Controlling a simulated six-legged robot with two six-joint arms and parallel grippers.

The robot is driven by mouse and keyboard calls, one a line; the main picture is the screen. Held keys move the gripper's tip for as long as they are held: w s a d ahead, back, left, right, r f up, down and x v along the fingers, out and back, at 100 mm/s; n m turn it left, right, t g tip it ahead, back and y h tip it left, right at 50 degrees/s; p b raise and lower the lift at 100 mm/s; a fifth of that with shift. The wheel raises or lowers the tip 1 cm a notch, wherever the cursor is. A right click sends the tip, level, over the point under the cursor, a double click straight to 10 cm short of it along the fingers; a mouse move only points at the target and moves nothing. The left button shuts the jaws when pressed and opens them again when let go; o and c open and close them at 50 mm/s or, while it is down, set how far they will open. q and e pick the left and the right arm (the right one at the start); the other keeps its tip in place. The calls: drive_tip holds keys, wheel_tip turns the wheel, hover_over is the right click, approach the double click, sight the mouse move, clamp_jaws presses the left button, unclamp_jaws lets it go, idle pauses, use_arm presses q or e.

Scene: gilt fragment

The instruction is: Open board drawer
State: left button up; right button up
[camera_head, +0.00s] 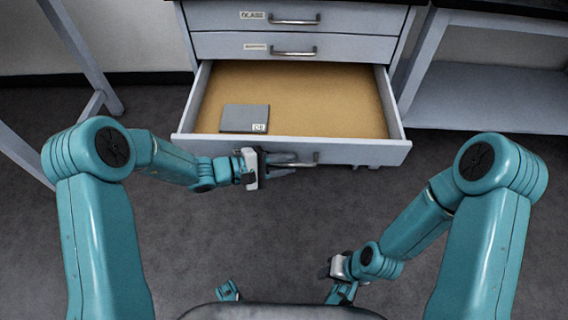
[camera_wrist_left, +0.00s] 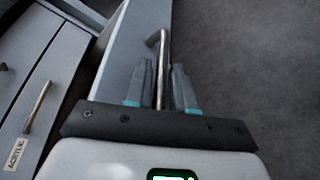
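The lowest visible drawer (camera_head: 330,152) of the grey cabinet is pulled far out, showing its tan bottom. A flat grey board (camera_head: 243,117) with a small white label lies inside, front left. My left gripper (camera_head: 281,166) is at the drawer's front, by its metal handle (camera_head: 306,164). In the left wrist view the handle bar (camera_wrist_left: 162,68) runs between the two fingers (camera_wrist_left: 161,88), with slight gaps beside it, so the gripper looks open around it. My right gripper (camera_head: 330,270) is low, away from the cabinet; its fingers are too small to read.
Two shut drawers with handles and labels, the upper (camera_head: 340,17) and the lower (camera_head: 350,47), sit above the open one. A grey bench with a low shelf (camera_head: 490,97) stands at right, and table legs (camera_head: 80,50) at left. The dark floor (camera_head: 260,230) before the drawer is clear.

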idle(0.3)
use_arm(q)
drive_tip(key=shift+s+a+r, duration=0.1)
drive_tip(key=shift+s+a, duration=0.05)
drive_tip(key=shift+a, duration=0.25)
drive_tip(key=p+v, duration=0.3)
drive_tip(key=v, duration=1.2)
drive_tip(key=shift+a, duration=0.25)
